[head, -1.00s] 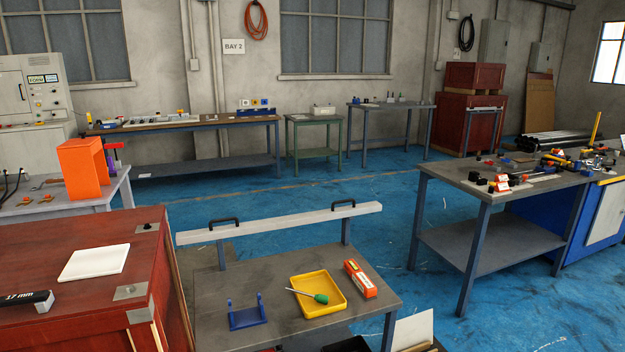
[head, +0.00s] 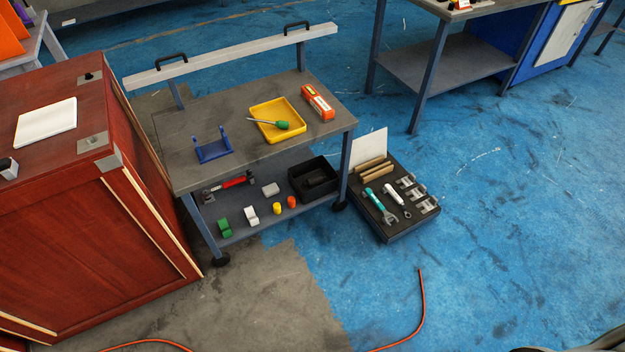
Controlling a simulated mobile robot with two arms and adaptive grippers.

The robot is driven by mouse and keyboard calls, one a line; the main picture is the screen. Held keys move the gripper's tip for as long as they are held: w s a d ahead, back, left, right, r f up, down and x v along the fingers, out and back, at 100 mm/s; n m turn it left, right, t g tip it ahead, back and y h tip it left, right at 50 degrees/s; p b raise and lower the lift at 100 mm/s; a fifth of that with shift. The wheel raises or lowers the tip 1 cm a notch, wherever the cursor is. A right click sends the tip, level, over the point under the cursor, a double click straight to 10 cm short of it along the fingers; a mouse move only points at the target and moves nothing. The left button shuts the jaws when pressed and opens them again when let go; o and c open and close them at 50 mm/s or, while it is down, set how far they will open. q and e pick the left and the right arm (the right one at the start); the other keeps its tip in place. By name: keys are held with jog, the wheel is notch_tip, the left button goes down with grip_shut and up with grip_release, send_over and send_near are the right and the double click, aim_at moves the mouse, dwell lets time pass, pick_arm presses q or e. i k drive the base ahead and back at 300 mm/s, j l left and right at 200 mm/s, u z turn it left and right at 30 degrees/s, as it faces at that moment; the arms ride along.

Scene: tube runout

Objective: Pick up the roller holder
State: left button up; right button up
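A blue U-shaped bracket (head: 213,148) with two upright ends stands on the grey top of a wheeled cart (head: 195,112), near its left front edge. It looks like the roller holder, but no label confirms this. A yellow tray (head: 263,112) with a green-handled screwdriver (head: 281,124) lies to its right, apart from it. Neither of my grippers shows in the head view, and nothing touches the bracket.
A red-and-white box (head: 318,101) lies beside the tray. The cart's lower shelf carries a black bin (head: 314,180) and small parts. A red crate (head: 100,225) stands left. A tool case (head: 396,196) lies right on the floor. An orange hose (head: 422,310) crosses the open floor in front.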

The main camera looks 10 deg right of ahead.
aim_at(216, 150)
jog(key=i+j, duration=0.15)
jog(key=j, duration=0.25)
jog(key=i+j, duration=0.1)
jog(key=j, duration=0.3)
jog(key=i+j, duration=0.15)
jog(key=j, duration=0.25)
jog(key=i+j, duration=0.1)
jog(key=j, duration=0.35)
jog(key=i+j, duration=0.15)
jog(key=j, duration=0.25)
